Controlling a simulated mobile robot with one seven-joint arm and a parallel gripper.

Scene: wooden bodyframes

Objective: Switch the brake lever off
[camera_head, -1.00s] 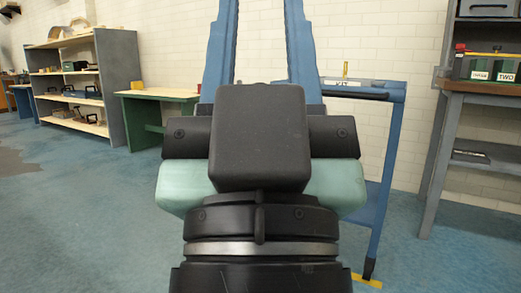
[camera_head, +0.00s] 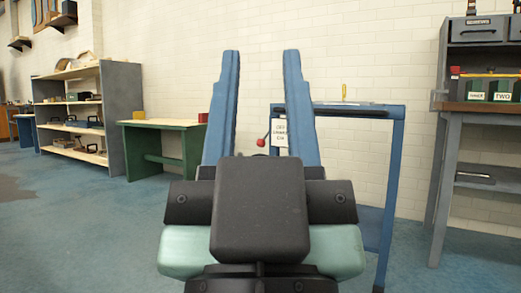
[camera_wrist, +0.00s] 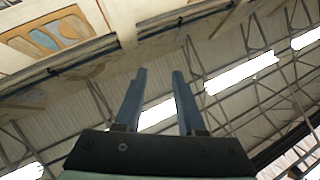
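A lever with a red ball knob (camera_head: 261,142) and a thin dark rod shows between my fingers in the head view, beside a small white sign (camera_head: 280,133) with print too small to read surely. I take it for the brake lever. Its base is hidden behind my gripper. My gripper (camera_head: 261,54) points up with its two blue fingers wide apart and nothing between them. The knob appears farther off, not touched. In the wrist view the fingers (camera_wrist: 159,74) are also apart and empty, against the ceiling.
A blue cart (camera_head: 398,150) stands just right of my gripper, with a yellow-handled item on top. A grey workbench with a wooden top (camera_head: 480,107) is at the right. A green table (camera_head: 160,124) and grey shelves (camera_head: 122,105) stand at the left. Blue floor is clear at front left.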

